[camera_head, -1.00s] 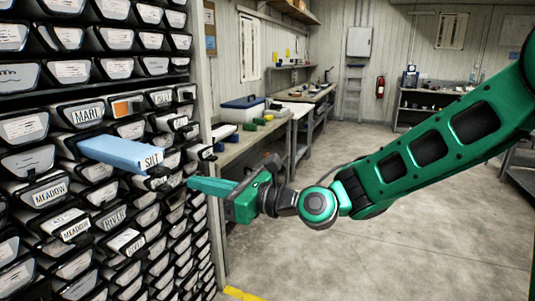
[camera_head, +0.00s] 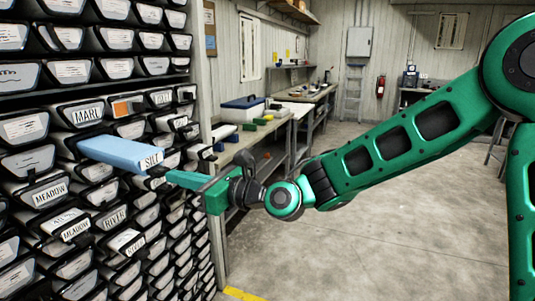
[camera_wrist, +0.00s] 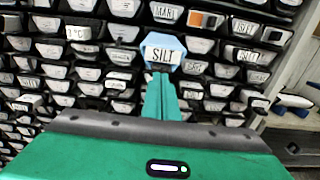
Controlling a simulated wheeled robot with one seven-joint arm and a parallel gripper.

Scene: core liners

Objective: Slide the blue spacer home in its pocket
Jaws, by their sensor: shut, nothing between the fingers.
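The blue spacer (camera_head: 115,152) is a long light-blue block with a SILT label on its front end. It juts well out of its pocket in the rack at left in the head view. In the wrist view its front face (camera_wrist: 162,51) is straight ahead, label upright. My gripper (camera_head: 169,174) is shut and empty, its green fingers together and pointing at the lower part of that face. In the wrist view the fingertips (camera_wrist: 160,76) overlap the face's lower edge. I cannot tell whether they touch it. The pocket's inside is hidden.
The rack (camera_head: 192,75) holds many dark pockets with labelled white ends, some jutting out, such as RIVER (camera_head: 116,217). An orange-fronted piece (camera_head: 122,108) sits above the spacer. A workbench (camera_head: 240,143) with a blue-lidded box stands behind my gripper.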

